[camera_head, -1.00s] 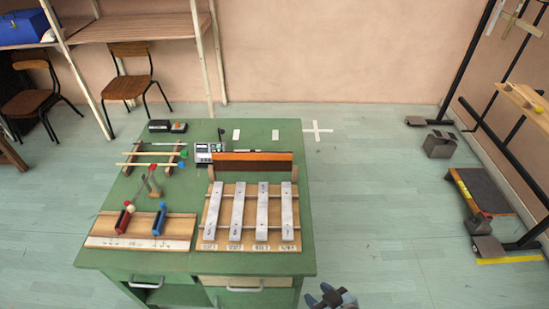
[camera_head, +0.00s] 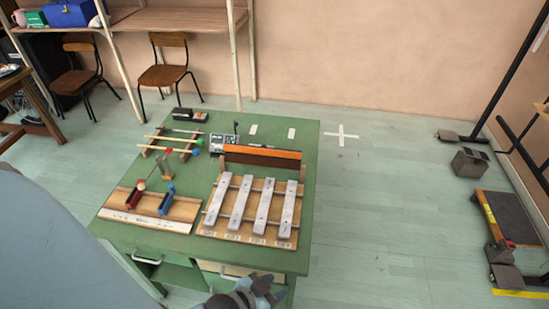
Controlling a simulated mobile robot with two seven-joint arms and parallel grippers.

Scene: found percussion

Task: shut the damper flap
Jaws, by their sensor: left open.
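The damper flap (camera_head: 262,154) is a long board with an orange upper edge and a dark face. It stands up, raised, along the back of the wooden board (camera_head: 205,229) that carries several pale metal bars (camera_head: 264,206). The bars are uncovered. My left gripper (camera_head: 264,289) is at the bottom edge of the head view, by the front edge of the green table (camera_head: 306,215). It is open, apart from the flap and nearer to me than the bars. My right gripper is not in view.
Left of the bars is a wooden base with a red block (camera_head: 133,197) and a blue block (camera_head: 166,203). Mallets (camera_head: 172,139) lie on a rack behind. A small grey device (camera_head: 222,144) stands close to the flap's left end.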

